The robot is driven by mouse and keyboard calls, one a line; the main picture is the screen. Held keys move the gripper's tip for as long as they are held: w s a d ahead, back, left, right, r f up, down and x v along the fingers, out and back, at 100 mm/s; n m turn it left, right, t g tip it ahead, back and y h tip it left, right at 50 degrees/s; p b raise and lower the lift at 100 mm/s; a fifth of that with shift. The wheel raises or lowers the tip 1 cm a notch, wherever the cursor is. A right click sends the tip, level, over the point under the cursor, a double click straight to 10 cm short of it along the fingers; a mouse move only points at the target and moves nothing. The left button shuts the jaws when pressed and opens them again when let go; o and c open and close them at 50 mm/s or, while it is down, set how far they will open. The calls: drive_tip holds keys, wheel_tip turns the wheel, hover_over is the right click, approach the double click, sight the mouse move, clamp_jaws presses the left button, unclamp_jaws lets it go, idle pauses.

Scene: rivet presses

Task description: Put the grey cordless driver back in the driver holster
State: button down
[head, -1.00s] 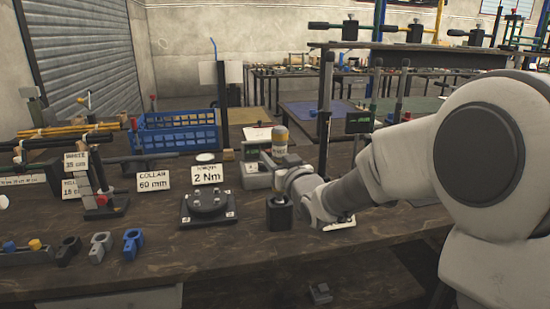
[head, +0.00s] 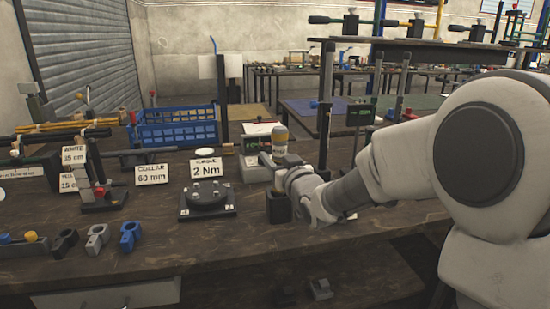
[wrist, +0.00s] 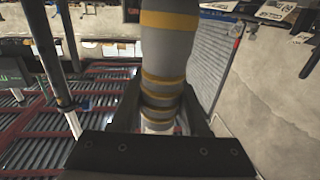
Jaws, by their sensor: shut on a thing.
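The grey cordless driver (head: 280,140) with yellow bands stands upright in my gripper (head: 279,163). In the wrist view the driver (wrist: 165,60) runs through the middle between the dark fingers (wrist: 160,120), which are shut on it. A black block-like holster (head: 278,208) stands on the bench directly below my gripper in the head view. The driver's lower end is hidden by the gripper and the holster, so I cannot tell how far it is inside.
A black round fixture (head: 207,197) and the "2 Nm" sign (head: 206,169) stand left of the holster. Collars (head: 97,239) lie at the front left. A blue crate (head: 178,128) is behind. Bare bench lies in front of the holster.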

drive_tip(key=shift+f+b, duration=0.5)
drive_tip(key=shift+c, duration=2)
unclamp_jaws()
drive_tip(key=shift+o, duration=0.4)
drive_tip(key=shift+f, duration=0.2)
drive_tip(key=shift+s, duration=0.15)
